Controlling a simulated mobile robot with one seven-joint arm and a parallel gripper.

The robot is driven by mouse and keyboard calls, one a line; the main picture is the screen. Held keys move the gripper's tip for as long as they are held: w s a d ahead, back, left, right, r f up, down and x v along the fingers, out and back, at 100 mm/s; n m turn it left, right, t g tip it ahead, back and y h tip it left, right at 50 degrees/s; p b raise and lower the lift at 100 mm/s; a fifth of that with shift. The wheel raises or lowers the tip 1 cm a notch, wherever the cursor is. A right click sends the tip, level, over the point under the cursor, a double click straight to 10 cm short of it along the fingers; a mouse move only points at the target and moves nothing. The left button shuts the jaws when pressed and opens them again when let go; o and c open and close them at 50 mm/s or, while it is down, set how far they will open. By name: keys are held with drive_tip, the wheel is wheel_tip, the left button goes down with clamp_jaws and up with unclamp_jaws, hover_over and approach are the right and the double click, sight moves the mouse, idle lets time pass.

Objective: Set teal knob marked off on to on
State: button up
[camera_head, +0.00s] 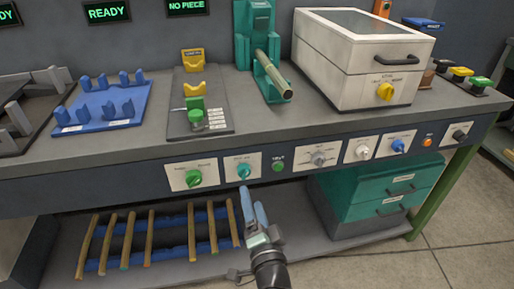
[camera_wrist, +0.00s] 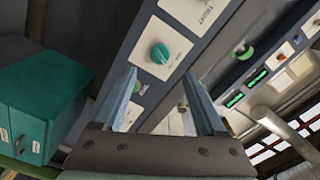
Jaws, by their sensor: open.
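The teal knob (camera_head: 244,171) sits on a white plate on the bench's dark front panel, between the green knob (camera_head: 193,178) and a small green button (camera_head: 278,167). In the wrist view the teal knob (camera_wrist: 160,53) is seen beyond my fingertips. Its label is too small to read, so I cannot tell its setting. My gripper (camera_head: 254,200) is open and empty, just below the teal knob in the head view and apart from it. In the wrist view its two blue-grey fingers (camera_wrist: 158,77) point towards the panel, with a gap between them.
More controls run right along the panel: a grey knob (camera_head: 319,158), a white one (camera_head: 362,152) and a blue one (camera_head: 398,146). A teal drawer unit (camera_head: 372,207) stands below right. Wooden rods lie on a blue rack (camera_head: 172,252) below left. The white box (camera_head: 360,60) is on the bench.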

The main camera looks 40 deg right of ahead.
drive_tip(key=p+v, duration=0.1)
drive_tip(key=v, duration=0.3)
drive_tip(key=shift+s, duration=0.15)
idle(0.4)
drive_tip(key=w+a+r+n+t+y, duration=0.2)
drive_tip(key=w+a+r+n+t, duration=0.3)
drive_tip(key=r, duration=0.6)
drive_tip(key=w+a+r+n+y, duration=0.1)
drive_tip(key=a+r+n+y, duration=0.2)
drive_tip(key=a+r, duration=0.6)
drive_tip(key=w+a+r+n+t+y, duration=0.25)
drive_tip(key=a+r+n, duration=0.2)
drive_tip(key=r, duration=0.85)
drive_tip(key=s+a+r+n+t+y+p, duration=0.1)
drive_tip(key=s+a+r+n+t, duration=0.15)
drive_tip(key=s+a+r, duration=0.6)
drive_tip(key=s+a+r+n+t+y, duration=0.1)
drive_tip(key=s+a+r+n+t, duration=0.2)
drive_tip(key=r, duration=1.1)
wheel_tip(320, 180, up, 21)
drive_tip(key=d+p, duration=0.1)
drive_tip(key=p, duration=2)
drive_tip(key=shift+w+f+n+g+p, duration=0.2)
drive_tip(key=shift+w+n+g+p, duration=0.1)
drive_tip(key=shift+n+g, duration=0.1)
drive_tip(key=shift+d, duration=0.1)
